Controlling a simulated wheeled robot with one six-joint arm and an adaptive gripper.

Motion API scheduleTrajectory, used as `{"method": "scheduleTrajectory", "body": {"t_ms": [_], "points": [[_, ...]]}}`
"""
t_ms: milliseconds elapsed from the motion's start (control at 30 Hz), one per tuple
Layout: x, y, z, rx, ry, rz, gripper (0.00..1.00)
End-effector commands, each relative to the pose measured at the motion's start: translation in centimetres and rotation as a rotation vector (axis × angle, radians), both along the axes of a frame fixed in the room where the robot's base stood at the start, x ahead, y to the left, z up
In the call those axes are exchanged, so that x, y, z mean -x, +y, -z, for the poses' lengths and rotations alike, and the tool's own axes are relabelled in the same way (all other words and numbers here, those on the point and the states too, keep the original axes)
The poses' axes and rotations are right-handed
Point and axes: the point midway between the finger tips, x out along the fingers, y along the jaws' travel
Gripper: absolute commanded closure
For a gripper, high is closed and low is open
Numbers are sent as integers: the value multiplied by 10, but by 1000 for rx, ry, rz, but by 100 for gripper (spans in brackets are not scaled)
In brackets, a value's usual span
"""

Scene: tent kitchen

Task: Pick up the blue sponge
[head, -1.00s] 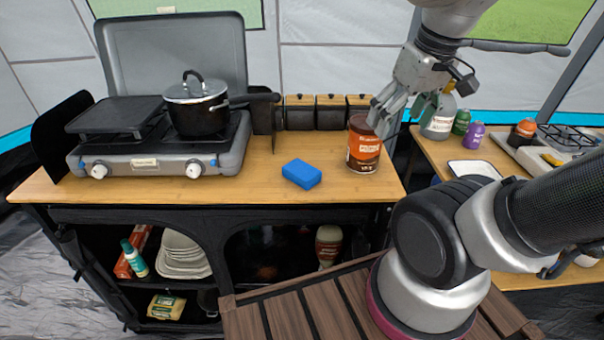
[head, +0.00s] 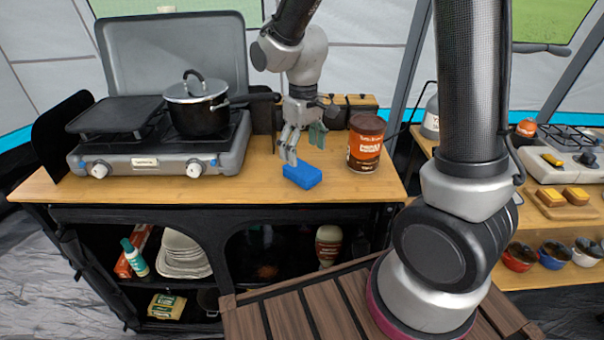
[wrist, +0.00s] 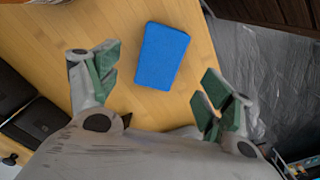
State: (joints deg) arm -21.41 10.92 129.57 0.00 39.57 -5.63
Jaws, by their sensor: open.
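The blue sponge (head: 302,176) lies flat on the wooden counter (head: 240,193), near its front edge. My gripper (head: 302,149) is open and empty, just above and behind the sponge in the head view. In the wrist view, the sponge (wrist: 162,56) lies beyond and between the two green-padded fingers of my gripper (wrist: 160,80), with nothing touching it. The whole top of the sponge shows there.
A brown can (head: 366,143) stands just right of the sponge. A camp stove (head: 150,150) with a lidded black pot (head: 197,105) stands to the left. Several wooden-lidded dark containers (head: 358,105) stand behind. The counter left of the sponge is clear.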

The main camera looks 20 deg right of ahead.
Motion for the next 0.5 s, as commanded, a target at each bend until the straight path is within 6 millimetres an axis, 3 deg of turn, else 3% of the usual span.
{"method": "scheduleTrajectory", "body": {"t_ms": [500], "points": [[-2, 2, 63, 0, 1, 1, 20]]}}
